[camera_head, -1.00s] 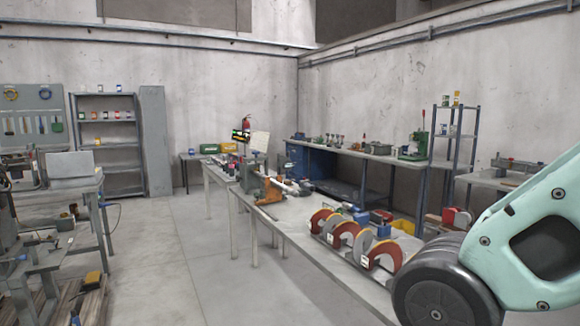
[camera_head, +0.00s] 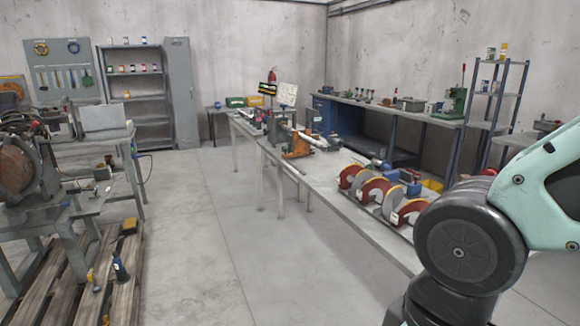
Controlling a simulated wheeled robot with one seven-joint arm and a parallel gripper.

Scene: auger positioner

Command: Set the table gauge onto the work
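I cannot pick out the table gauge for certain among the small, distant items. On the long grey table (camera_head: 343,222) at the right, an orange stand (camera_head: 298,146) sits beside a pale, long piece (camera_head: 312,140) that could be the work; I cannot tell. Nearer on this table is a row of red and grey half-discs (camera_head: 377,196). My gripper is out of view; only part of my own arm shows at the lower right.
A bench with a large round machine (camera_head: 20,165) stands at the left, by a wooden pallet (camera_head: 55,285) with tools on it. A shelf unit (camera_head: 135,88) and back bench (camera_head: 385,108) line the walls. The concrete floor (camera_head: 215,235) between is clear.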

